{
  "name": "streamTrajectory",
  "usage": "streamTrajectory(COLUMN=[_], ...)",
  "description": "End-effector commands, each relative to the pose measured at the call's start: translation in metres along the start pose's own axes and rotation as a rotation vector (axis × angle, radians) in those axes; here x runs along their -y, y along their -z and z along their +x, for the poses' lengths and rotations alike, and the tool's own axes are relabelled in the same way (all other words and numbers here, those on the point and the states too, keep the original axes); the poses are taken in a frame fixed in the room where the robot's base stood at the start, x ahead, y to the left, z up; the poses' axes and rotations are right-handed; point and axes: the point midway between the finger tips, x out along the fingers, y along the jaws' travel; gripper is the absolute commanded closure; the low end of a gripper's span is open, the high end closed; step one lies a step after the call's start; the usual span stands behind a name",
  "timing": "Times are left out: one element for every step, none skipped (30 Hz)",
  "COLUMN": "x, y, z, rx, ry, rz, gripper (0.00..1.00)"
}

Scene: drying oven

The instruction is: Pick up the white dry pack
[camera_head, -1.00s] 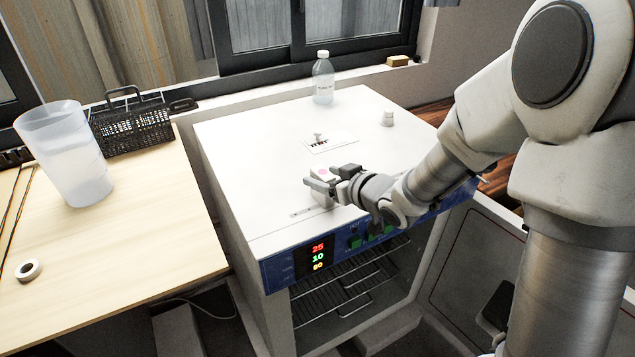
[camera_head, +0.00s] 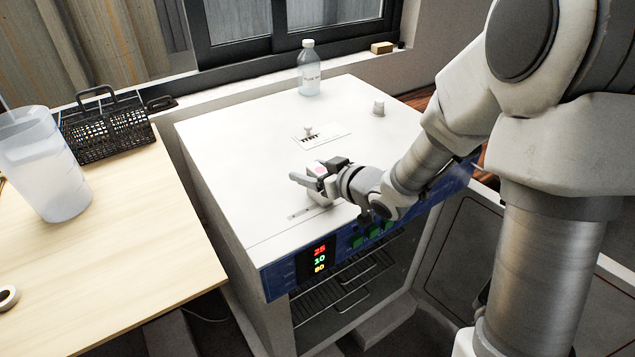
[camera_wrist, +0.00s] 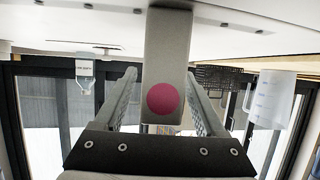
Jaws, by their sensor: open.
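The white dry pack (camera_head: 319,197) is a small upright white block with a pink dot, standing on the white oven top (camera_head: 240,140) near its front edge. My gripper (camera_head: 319,174) is at it, with one finger on each side. The wrist view, upside down, shows the pack (camera_wrist: 168,50) and its magenta dot between the fingers of my gripper (camera_wrist: 161,78). The fingers are open, with their tips close to the pack's sides. I cannot tell whether either tip touches it. The fingers partly hide the pack in the head view.
On the oven top are a clear bottle (camera_head: 309,75), a small white knob-like piece (camera_head: 378,109) and a labelled plate with a vent knob (camera_head: 308,132). A wooden table (camera_head: 120,250) at left holds a translucent beaker (camera_head: 45,170) and a black basket (camera_head: 108,130).

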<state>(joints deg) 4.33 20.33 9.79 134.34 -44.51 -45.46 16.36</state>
Motion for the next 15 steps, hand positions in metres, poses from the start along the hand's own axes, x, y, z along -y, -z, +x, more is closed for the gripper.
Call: streamTrajectory(x=[-0.0001,0.0000,0.0000,0.0000,0.0000,0.0000,0.0000,0.0000,0.0000,0.0000,0.0000,0.0001,0.0000,0.0000,0.0000], y=[0.0001,0.0002,0.0002,0.0002,0.0002,0.0002,0.0002,0.0002,0.0002,0.0002,0.0002,0.0002,0.0003,0.0003,0.0002], z=[0.0000,0.0000,0.0000,0.0000,0.0000,0.0001,0.0001,0.0001,0.0001,0.0001,0.0001,0.0001,0.0001,0.0001,0.0002], rx=[0.000,0.000,0.000,0.000,0.000,0.000,0.000,0.000,0.000,0.000,0.000,0.000,0.000,0.000,0.000], ry=[0.000,0.000,0.000,0.000,0.000,0.000,0.000,0.000,0.000,0.000,0.000,0.000,0.000,0.000,0.000], rz=[0.000,0.000,0.000,0.000,0.000,0.000,0.000,0.000,0.000,0.000,0.000,0.000,0.000,0.000,0.000], gripper=[0.28,0.31,0.38,0.44,0.49,0.56,0.62,0.67,0.74,0.80,0.85,0.92,0.98,1.00,1.00])
